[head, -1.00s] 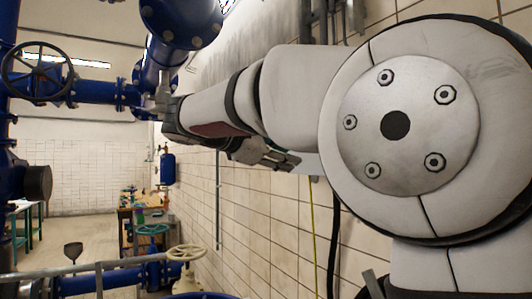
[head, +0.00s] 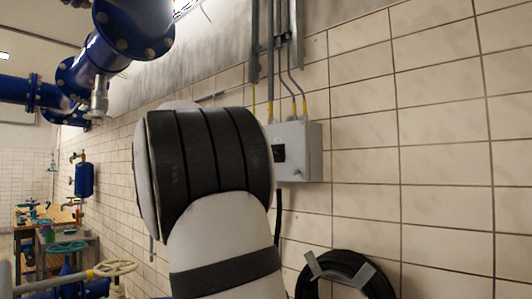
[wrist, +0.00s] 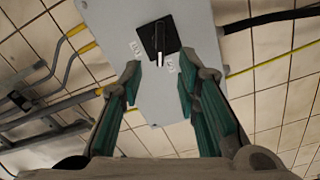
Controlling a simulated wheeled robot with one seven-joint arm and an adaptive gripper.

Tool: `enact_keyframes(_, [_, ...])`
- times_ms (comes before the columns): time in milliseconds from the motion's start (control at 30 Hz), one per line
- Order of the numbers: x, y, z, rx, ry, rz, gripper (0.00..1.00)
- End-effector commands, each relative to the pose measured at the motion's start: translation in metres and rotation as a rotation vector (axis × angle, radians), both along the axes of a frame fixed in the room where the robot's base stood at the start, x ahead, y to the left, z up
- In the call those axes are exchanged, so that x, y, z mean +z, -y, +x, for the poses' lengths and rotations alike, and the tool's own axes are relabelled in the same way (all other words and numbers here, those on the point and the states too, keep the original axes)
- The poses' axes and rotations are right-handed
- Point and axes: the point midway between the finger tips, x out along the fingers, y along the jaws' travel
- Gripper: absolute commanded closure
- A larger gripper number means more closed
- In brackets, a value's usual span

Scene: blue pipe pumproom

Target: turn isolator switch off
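The isolator switch is a grey wall box (head: 303,150) with a black square plate. In the wrist view the box (wrist: 150,105) lies in front of my gripper. Its black plate (wrist: 149,34) carries a light lever (wrist: 159,45) that runs lengthwise, roughly up and down in the picture. My gripper (wrist: 160,78) is open and empty, its two green-padded fingers apart. The lever's end appears between and just beyond the fingertips; I cannot tell whether they touch. White labels, too small to read, flank the plate. In the head view my arm hides the gripper and part of the box.
Grey conduits (head: 285,60) run up from the box along the tiled wall. A coiled black hose (head: 345,275) hangs low on the wall. Blue pipes (head: 120,40) and a handwheel valve (head: 115,268) stand to the left. The wall right of the box is clear.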

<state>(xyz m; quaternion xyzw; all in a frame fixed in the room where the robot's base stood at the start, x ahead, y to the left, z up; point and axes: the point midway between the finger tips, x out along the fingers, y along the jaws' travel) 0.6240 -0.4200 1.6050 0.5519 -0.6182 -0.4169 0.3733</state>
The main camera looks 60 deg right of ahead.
Motion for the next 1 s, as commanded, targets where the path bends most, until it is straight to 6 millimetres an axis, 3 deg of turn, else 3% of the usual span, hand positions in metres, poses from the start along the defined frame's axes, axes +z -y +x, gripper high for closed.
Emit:
enact_keyframes(300, [0.002, 0.064, -0.01, -0.004, -0.002, -0.001, 0.7])
enact_keyframes(500, [0.001, 0.09, -0.011, -0.001, -0.002, 0.001, 0.7])
enact_keyframes(967, [-0.001, 0.102, -0.011, 0.002, -0.001, 0.002, 0.7])
enact_keyframes(1000, [0.0, 0.101, -0.011, 0.002, -0.001, 0.002, 0.77])
